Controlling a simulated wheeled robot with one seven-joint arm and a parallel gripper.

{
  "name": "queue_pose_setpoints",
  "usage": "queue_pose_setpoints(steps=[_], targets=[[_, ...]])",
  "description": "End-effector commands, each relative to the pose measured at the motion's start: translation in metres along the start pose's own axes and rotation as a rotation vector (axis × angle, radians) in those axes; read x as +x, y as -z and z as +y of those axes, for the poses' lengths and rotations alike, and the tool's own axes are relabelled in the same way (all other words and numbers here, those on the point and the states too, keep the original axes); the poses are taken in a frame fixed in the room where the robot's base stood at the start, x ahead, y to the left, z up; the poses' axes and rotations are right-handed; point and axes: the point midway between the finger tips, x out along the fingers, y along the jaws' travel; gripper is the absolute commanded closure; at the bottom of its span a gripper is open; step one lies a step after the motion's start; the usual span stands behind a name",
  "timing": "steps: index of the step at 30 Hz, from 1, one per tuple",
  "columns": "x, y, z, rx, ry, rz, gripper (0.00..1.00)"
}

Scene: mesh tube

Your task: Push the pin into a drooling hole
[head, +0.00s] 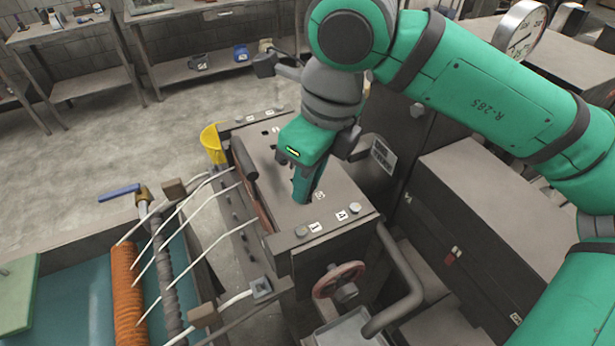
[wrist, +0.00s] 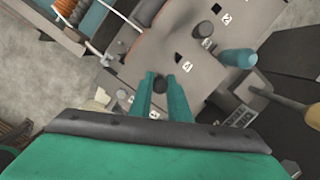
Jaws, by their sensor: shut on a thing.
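My gripper (head: 305,188) is low over the top plate (head: 266,165) of a grey machine, close to small number labels (head: 320,195). In the wrist view its two green fingers (wrist: 160,92) are closed around a small dark round pin (wrist: 159,83). The pin is hidden by the fingers in the head view. Whether its tip is in a hole, on the plate or above it, I cannot tell. Dark square holes (wrist: 180,58) show in the plate, with another near a label (wrist: 216,8). I cannot make out which hole drools.
Pale strands (head: 205,230) run from the machine's left side to an orange roller (head: 127,290) over a teal trough. A red handwheel (head: 339,281) and a bent pipe (head: 402,290) are at the near end. A yellow bucket (head: 214,142) stands behind. A dark cabinet (head: 490,225) is at right.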

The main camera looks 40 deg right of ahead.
Motion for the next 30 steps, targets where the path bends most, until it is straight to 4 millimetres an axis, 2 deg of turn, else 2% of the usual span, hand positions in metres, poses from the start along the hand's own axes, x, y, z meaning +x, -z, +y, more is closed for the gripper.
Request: queue_pose_setpoints(steps=[14,15,17,18,26,30], targets=[[0.0049,0.0004,0.0008,-0.002,-0.001,0.0,1.0],[0.005,0.0003,0.0009,-0.003,-0.001,0.0,0.79],[0.0049,0.0002,0.001,-0.003,-0.001,0.0,0.65],[0.0049,0.0001,0.001,-0.003,-0.001,0.0,0.62],[0.0045,0.0001,0.0008,-0.003,-0.001,0.0,0.62],[-0.0036,-0.0004,0.0005,-0.002,0.0,-0.001,0.62]])
